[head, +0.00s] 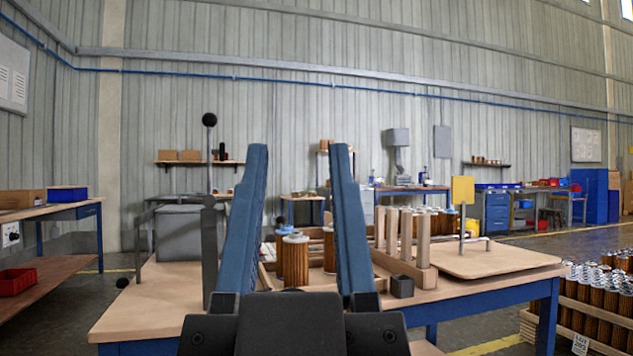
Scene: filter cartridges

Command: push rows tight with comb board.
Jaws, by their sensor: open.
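My gripper (298,148) fills the centre of the head view, its two blue fingers pointing up and wide apart, with nothing between the tips. Beyond it, pleated brown filter cartridges with pale caps (295,260) stand upright on the workbench; one more (329,252) is partly behind the right finger. A wooden block with several upright prongs (407,268), which looks like the comb board, stands on the bench to the right of my gripper, apart from it. More cartridges (436,222) show behind the prongs. The fingers hide part of the rows, so their spacing cannot be told.
The workbench (140,305) has bare wood at front left. A grey box (180,232) stands at left. A crate of cartridges (570,315) stands at lower right.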

